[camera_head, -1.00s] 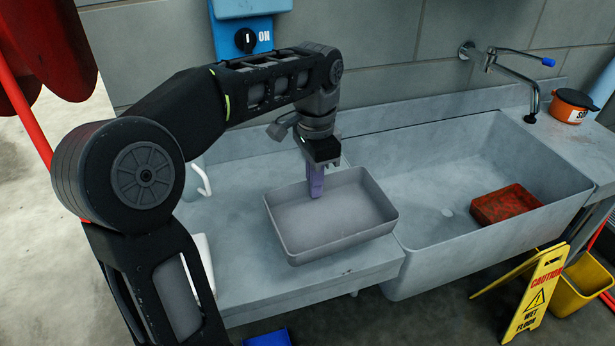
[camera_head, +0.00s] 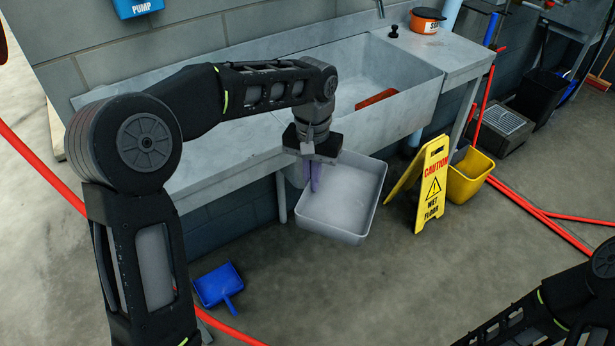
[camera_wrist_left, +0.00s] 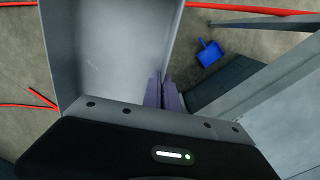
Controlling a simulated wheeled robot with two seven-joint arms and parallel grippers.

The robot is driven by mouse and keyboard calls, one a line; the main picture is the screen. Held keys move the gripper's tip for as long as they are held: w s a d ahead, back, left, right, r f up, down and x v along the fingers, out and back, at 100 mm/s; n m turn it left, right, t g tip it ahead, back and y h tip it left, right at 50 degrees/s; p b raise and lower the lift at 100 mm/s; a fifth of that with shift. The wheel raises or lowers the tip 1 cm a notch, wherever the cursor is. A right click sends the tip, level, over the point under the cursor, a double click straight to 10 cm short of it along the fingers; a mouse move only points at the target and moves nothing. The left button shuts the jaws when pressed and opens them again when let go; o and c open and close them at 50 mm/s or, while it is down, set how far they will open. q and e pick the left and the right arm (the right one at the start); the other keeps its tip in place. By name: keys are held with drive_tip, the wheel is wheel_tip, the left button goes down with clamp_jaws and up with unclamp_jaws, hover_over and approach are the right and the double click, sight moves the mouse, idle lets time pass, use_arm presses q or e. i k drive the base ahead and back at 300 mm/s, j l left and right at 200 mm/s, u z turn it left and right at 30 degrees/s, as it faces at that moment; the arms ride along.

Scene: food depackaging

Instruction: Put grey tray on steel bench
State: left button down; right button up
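The grey tray (camera_head: 330,215) is an empty, shallow rectangular tray with a low rim. My left gripper (camera_head: 312,178) is shut on its near-left wall, one purple finger each side, and holds it in the air in front of the sink unit. In the left wrist view the tray (camera_wrist_left: 110,50) fills the left half, and the purple fingers (camera_wrist_left: 163,90) pinch its side wall. A grey bench (camera_head: 575,25) stands at the back right; I cannot tell whether it is the steel bench. My right arm shows at the lower right, its gripper out of frame.
A yellow wet-floor sign (camera_head: 432,180) and yellow bucket (camera_head: 468,175) stand right of the tray. A blue dustpan (camera_head: 218,285) and red hoses lie on the floor.

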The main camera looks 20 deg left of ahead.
sight(448, 52)
drive_tip(key=i+l+z, duration=0.35)
drive_tip(key=i, duration=0.15)
drive_tip(key=i+l+z, duration=0.15)
drive_tip(key=i+z, duration=0.2)
drive_tip(key=i, duration=0.15)
drive_tip(key=i+l, duration=0.15)
drive_tip(key=i, duration=0.35)
drive_tip(key=i+l+u, duration=0.15)
drive_tip(key=i, duration=0.35)
drive_tip(key=i+l, duration=0.15)
drive_tip(key=i, duration=0.35)
drive_tip(key=i+l+u, duration=0.15)
drive_tip(key=i, duration=0.35)
drive_tip(key=i+l+u, duration=0.9)
